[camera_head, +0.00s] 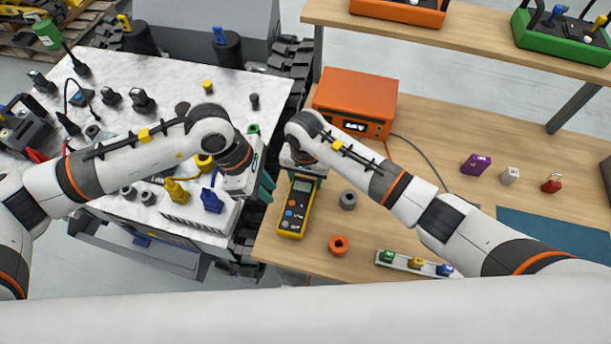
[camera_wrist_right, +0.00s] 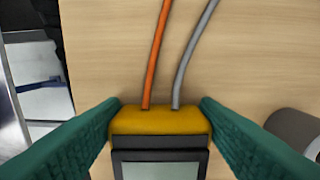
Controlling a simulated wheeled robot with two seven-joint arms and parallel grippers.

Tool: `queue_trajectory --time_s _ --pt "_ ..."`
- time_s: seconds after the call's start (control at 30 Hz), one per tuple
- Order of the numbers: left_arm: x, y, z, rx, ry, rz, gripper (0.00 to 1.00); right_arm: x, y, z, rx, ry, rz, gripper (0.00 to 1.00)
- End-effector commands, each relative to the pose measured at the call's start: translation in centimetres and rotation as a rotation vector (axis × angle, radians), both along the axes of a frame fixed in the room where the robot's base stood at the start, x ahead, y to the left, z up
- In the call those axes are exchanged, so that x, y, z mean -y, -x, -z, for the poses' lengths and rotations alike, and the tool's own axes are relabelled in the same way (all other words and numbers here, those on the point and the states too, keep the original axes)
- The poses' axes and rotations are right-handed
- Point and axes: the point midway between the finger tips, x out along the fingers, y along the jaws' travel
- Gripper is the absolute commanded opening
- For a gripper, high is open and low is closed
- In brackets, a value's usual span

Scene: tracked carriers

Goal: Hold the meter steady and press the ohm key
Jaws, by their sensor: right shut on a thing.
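The meter (camera_head: 291,222) is yellow with a dark face, a grey screen and several small coloured keys; it lies near the left edge of the wooden bench. I cannot read which key is the ohm key. In the right wrist view its yellow top end (camera_wrist_right: 160,122) and part of the screen show, with an orange and a grey lead running from it. My right gripper (camera_wrist_right: 159,110) is shut on the meter, one teal finger on each side of its top end. My left gripper (camera_head: 264,186) is empty, left of the meter and apart from it; its finger gap is hidden.
An orange box (camera_head: 354,100) stands behind the meter. A grey ring (camera_head: 348,200) and an orange ring (camera_head: 339,245) lie to its right. A strip with coloured blocks (camera_head: 399,262) lies at the bench front. The marble-topped carrier (camera_head: 165,100) at left is crowded. Bare bench lies between these.

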Motion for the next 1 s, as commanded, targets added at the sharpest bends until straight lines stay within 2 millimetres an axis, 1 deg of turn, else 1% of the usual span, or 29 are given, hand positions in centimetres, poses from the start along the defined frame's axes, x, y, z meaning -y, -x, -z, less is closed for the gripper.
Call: queue_trajectory --time_s 0.03,0.1,1.0 --pt "0.0 0.0 0.0 0.0 0.0 0.0 0.12 0.0 -0.01 -0.02 0.0 0.0 0.0 0.23" --pt "0.0 0.0 0.0 0.0 0.0 0.0 0.0 0.0 -0.01 -0.02 0.0 0.0 0.0 0.23" --pt "0.0 0.0 -0.01 0.0 0.0 0.0 0.0 0.0 -0.03 -0.05 0.0 0.0 0.0 0.23"
